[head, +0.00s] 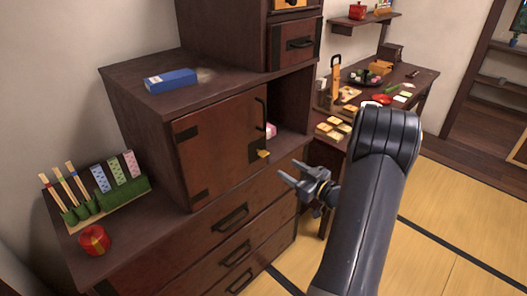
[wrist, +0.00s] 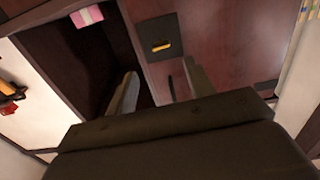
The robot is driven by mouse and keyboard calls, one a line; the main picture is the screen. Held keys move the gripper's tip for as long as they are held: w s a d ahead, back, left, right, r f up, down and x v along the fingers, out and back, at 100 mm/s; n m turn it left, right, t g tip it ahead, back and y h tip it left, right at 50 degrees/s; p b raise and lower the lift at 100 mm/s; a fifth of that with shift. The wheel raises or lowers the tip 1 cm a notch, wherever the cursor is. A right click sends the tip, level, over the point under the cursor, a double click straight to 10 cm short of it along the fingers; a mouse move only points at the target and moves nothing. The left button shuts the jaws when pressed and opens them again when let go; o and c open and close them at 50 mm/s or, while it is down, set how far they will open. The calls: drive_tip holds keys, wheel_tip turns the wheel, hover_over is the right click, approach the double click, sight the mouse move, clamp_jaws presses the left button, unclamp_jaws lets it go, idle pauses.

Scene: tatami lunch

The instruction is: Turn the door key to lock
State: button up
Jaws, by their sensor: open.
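The brown cabinet door (head: 215,150) has dark corner plates and a black bar handle (head: 260,108) near its right edge. It looks closed. The small yellow key (head: 263,154) sticks out at the door's lower right edge. In the wrist view the key (wrist: 161,46) shows as a short yellow bar on a dark plate (wrist: 157,30), beyond the fingertips. My gripper (head: 289,169) is open and empty, just right of and slightly below the key in the head view, apart from it. In the wrist view my gripper (wrist: 162,80) has its fingers spread to either side below the key.
An open compartment right of the door holds a pink item (wrist: 86,16). Drawers (head: 225,225) with black handles lie below. A blue box (head: 171,80) sits on top. A low table with food stands behind my arm.

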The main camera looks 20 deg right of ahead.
sight(262, 153)
drive_tip(key=p+x, duration=0.1)
drive_tip(key=x, duration=0.9)
drive_tip(key=shift+w, duration=0.15)
drive_tip(key=shift+a, duration=0.15)
drive_tip(key=c, duration=1)
